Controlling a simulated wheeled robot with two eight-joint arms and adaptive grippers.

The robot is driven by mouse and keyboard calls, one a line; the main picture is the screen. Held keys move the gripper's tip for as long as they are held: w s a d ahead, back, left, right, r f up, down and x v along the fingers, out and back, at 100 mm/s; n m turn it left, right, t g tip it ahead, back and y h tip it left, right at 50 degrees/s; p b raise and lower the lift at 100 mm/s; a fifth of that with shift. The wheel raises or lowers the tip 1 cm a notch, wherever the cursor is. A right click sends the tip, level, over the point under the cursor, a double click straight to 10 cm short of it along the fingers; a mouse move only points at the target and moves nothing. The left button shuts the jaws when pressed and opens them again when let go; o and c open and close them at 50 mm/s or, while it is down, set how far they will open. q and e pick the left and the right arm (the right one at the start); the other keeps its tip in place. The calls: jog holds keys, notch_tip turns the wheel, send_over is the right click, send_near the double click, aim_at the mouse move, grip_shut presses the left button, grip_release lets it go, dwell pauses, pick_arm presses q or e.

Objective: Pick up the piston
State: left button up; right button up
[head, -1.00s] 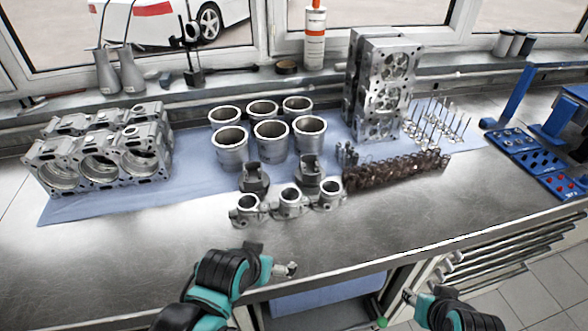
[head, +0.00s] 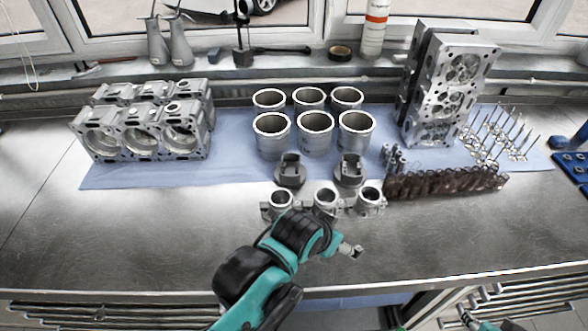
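Two dark grey pistons stand on the blue cloth in front of the cylinder liners, a left piston (head: 290,171) and a right piston (head: 350,171). Each has a round body with a raised, notched part on top. My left gripper (head: 352,250) is over the bare front of the bench, nearer than the pistons and touching neither. Its fingers are too small to tell open from shut. My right gripper (head: 470,317) barely shows at the bottom edge, apart from the pistons, and its fingers are unclear.
Three small metal housings (head: 325,201) stand just in front of the pistons. Several cylinder liners (head: 314,133) stand behind them. An engine block (head: 150,135) is left; a cylinder head (head: 445,80) and a row of springs (head: 445,183) are right. The bench (head: 130,240) is clear at front left.

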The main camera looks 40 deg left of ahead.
pick_arm(q)
jog(key=shift+w+r+p, duration=0.1)
jog(key=shift+r+p, duration=0.5)
jog(key=shift+r, duration=0.15)
notch_tip(320, 180, up, 16)
jog(key=p, duration=1.6)
jog(key=m+g+y+b, duration=0.1)
jog(key=m+g, duration=0.7)
jog(key=m, duration=0.4)
send_over(290, 172)
jog(key=d, duration=0.2)
jog(key=f, duration=1.2)
jog(key=shift+w+a, duration=0.2)
jog(key=shift+w, duration=0.15)
jog(key=shift+s+a+f+b, duration=0.1)
jog(key=shift+f+b, duration=0.1)
jog(key=shift+f, duration=0.35)
jog(key=shift+s+a+f+b, duration=0.1)
jog(key=shift+f+b, duration=0.1)
jog(key=shift+f, duration=0.35)
jog(key=f+b, duration=0.1)
jog(key=f, duration=0.1)
jog(key=a+f, duration=0.1)
jog(key=f, duration=0.2)
jog(key=shift+s+f+b, duration=0.1)
jog(key=shift+f+b, duration=0.25)
jog(key=shift+r, duration=0.1)
jog(key=c, duration=1.5)
jog(key=shift+o, duration=0.2)
jog(key=shift+r, duration=0.1)
